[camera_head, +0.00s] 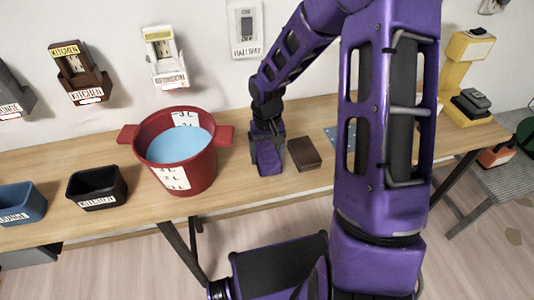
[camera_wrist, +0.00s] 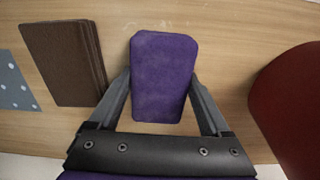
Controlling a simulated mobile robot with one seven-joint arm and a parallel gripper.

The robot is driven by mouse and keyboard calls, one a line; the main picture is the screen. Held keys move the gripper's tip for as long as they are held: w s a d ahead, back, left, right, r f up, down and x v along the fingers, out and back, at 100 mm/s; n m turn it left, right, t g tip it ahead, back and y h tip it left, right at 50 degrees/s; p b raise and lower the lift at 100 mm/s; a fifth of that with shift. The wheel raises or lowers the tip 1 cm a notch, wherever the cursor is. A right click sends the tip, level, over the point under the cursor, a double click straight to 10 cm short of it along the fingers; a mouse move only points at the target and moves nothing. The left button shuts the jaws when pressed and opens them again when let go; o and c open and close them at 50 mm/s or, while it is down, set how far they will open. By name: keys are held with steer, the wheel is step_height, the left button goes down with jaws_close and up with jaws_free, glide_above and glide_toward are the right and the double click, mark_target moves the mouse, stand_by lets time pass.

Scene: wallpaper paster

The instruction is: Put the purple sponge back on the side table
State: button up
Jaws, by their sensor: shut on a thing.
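The purple sponge (camera_head: 269,161) is between the fingers of my gripper (camera_head: 266,140) at the long wooden table (camera_head: 100,152). In the wrist view the sponge (camera_wrist: 163,60) is a tapered block, with one finger of my gripper (camera_wrist: 161,90) against each long side. My gripper is shut on it. I cannot tell whether the sponge touches the tabletop or hangs just above it. I cannot tell which one is the side table.
A red pot (camera_head: 183,173) of blue liquid stands left of the sponge. A brown block (camera_head: 304,153) and a dotted blue sheet (camera_head: 333,134) lie to its right. Black (camera_head: 97,188) and blue (camera_head: 20,204) bins are farther left. A yellow stand (camera_head: 460,75) is at the right. Wood in front of the sponge is bare.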

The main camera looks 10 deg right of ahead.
steer(key=shift+f, duration=0.35)
steer(key=o, duration=1.2)
steer(key=shift+r, duration=0.1)
